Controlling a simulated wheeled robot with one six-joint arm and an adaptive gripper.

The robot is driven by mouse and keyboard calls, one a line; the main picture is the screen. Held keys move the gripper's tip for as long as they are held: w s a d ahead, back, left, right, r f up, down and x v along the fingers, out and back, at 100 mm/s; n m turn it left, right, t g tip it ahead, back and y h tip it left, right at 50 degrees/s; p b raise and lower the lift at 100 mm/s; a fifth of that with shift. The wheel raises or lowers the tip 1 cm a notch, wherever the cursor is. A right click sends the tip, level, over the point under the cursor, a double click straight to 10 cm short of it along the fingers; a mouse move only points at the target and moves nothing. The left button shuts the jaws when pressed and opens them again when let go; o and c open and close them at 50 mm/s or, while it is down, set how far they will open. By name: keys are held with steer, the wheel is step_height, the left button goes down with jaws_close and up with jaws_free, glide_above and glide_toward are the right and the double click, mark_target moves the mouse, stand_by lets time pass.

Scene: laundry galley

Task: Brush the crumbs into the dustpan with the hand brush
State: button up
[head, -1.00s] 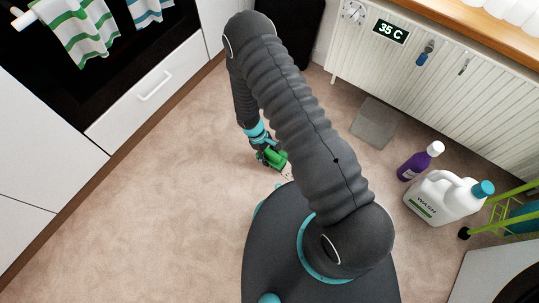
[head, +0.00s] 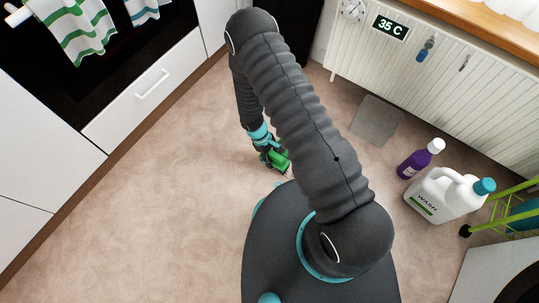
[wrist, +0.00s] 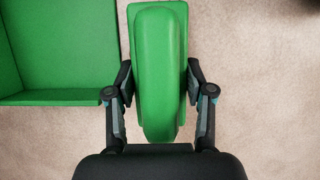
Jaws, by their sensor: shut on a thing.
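The green hand brush (wrist: 160,55) is gripped between both fingers of my gripper (wrist: 159,82) in the wrist view, its rounded handle pointing toward my wrist. The green dustpan (wrist: 65,45) lies on the floor to the left of the brush, with a small gap between them; its far part is cut off by the frame. In the head view my gripper (head: 267,152) is low over the floor, with a green piece beside it, partly hidden by my arm; I cannot tell there whether it is brush or dustpan. I cannot make out crumbs in either current view.
A purple bottle (head: 415,164) and a white wash jug (head: 438,196) stand at the right, near a green rack (head: 507,208). A grey floor plate (head: 376,121) lies below the radiator (head: 455,65). White cabinets (head: 140,95) line the left. The left floor is clear.

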mark_target(287, 167)
steer(key=shift+s+d, duration=0.55)
steer(key=shift+d, duration=0.2)
steer(key=shift+s+d+f+b, duration=0.2)
steer(key=shift+s+d+b, duration=0.65)
steer(key=shift+d+b, duration=0.25)
steer(key=shift+s+d+b, duration=0.8)
steer(key=shift+d+b, duration=0.15)
steer(key=shift+b, duration=0.15)
steer(key=shift+s+d+b, duration=0.6)
steer(key=shift+d+b, duration=0.2)
steer(key=shift+b, duration=0.25)
steer(key=shift+s+d+r, duration=0.1)
steer(key=shift+r, duration=0.1)
steer(key=shift+s+d+f, duration=0.15)
steer(key=shift+s+d, duration=1.05)
steer(key=shift+d, duration=0.3)
steer(key=shift+s+d, duration=1.1)
steer(key=shift+d, duration=0.3)
